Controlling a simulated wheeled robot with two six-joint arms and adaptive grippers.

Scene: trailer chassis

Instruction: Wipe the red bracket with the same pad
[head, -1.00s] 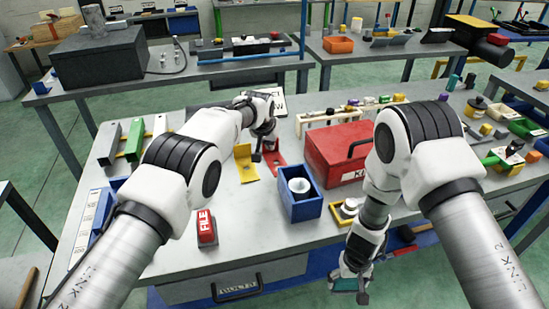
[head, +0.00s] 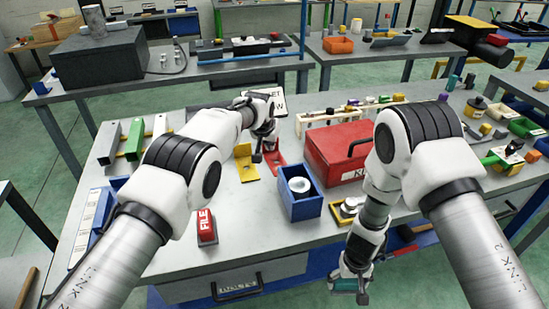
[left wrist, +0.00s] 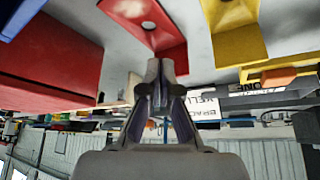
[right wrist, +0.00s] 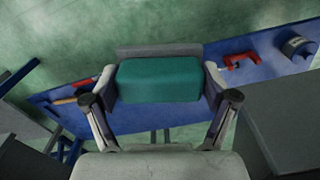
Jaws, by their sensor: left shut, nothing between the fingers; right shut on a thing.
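The red bracket (head: 274,161) lies on the table beside the yellow bracket (head: 244,168). The red bracket (left wrist: 150,25) and the yellow bracket (left wrist: 232,30) also show in the left wrist view. My left gripper (head: 257,157) is shut and empty at the red bracket's edge; its fingertips (left wrist: 160,64) overlap that edge, and I cannot tell whether they touch. My right gripper (right wrist: 160,95) is shut on the teal pad (right wrist: 158,80), held low beyond the table's front edge. The pad (head: 346,284) is partly hidden in the head view.
A blue box (head: 303,208) holding a white round thing and a red case (head: 325,157) stand right of the brackets. A red FILE block (head: 207,228) is near the front. A white test-tube-like rack (head: 304,122) stands behind.

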